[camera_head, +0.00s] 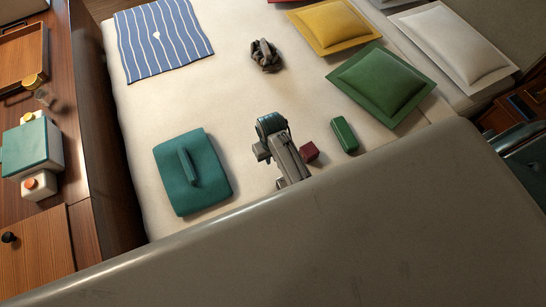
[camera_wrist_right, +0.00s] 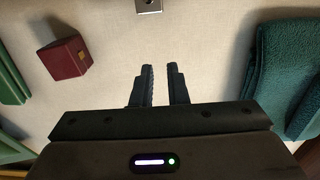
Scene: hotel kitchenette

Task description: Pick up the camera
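A small silver-grey object with a dark round spot (camera_wrist_right: 150,5), which looks like the camera, is cut off by the top edge of the right wrist view. In the head view a small pale grey thing (camera_head: 280,183) at the lower end of my right arm may be the same object, mostly hidden. My right gripper (camera_head: 288,160) is over the pale surface, beside the dark red box (camera_head: 310,152). In the wrist view its two fingers (camera_wrist_right: 161,75) are a small gap apart with nothing between them. The silver object lies beyond the fingertips, apart from them. My left gripper is not in view.
A folded teal cloth (camera_head: 205,185) lies left of the gripper, a green case (camera_head: 343,134) right. A dark crumpled item (camera_head: 265,55), green cushion (camera_head: 380,85), yellow cushion (camera_head: 333,24) and striped cloth (camera_head: 163,40) lie farther off. A grey panel edge (camera_head: 330,230) blocks the near side.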

